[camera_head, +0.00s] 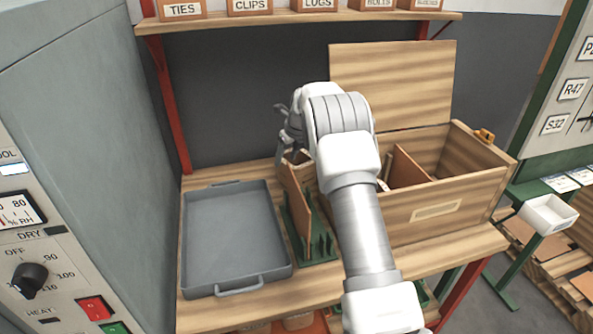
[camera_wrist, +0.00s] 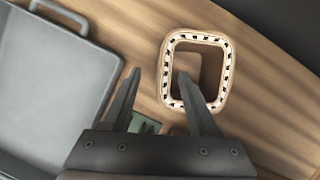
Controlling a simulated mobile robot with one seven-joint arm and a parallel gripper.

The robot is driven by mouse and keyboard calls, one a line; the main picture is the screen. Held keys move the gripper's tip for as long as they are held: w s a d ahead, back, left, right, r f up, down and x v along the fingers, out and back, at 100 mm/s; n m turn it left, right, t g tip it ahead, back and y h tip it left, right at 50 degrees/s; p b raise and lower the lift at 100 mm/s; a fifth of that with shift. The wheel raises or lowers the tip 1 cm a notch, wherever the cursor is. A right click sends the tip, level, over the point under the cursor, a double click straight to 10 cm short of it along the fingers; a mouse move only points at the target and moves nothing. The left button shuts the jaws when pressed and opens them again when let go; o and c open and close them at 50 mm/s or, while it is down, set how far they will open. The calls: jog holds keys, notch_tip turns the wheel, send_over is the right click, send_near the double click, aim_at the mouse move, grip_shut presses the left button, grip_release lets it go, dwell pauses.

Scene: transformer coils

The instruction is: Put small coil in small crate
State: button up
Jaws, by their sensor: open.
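A coil (camera_wrist: 227,75), a tan rounded-square ring with dark marks around its rim and a hollow middle, stands on the wooden bench in the wrist view. My gripper (camera_wrist: 160,75) is open above it. Its right finger overlaps the coil's opening and left rim in the picture; its left finger is outside, to the left. I cannot tell whether the finger is inside the opening. In the head view my gripper (camera_head: 288,130) is partly hidden by my arm. A wooden crate (camera_head: 440,212) with a raised lid and an inner divider stands at the right; my arm hides its left part.
A grey tray (camera_head: 237,287) lies at the bench's left. A green rack (camera_head: 320,247) with brown boards stands between tray and crate. A shelf (camera_head: 300,20) with labelled boxes runs above the back. A grey cabinet (camera_head: 90,130) borders the left.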

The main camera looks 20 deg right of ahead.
aim_at(283, 168)
jog(key=shift+d+b+x, duration=0.15)
jog(key=shift+b+x, duration=0.1)
jog(key=shift+x, duration=1.55)
jog(key=shift+d+b+x, duration=0.15)
jog(key=shift+b+x, duration=0.05)
jog(key=shift+x, duration=1.55)
jog(key=shift+w, duration=0.15)
grip_shut()
jog(key=shift+r, duration=0.1)
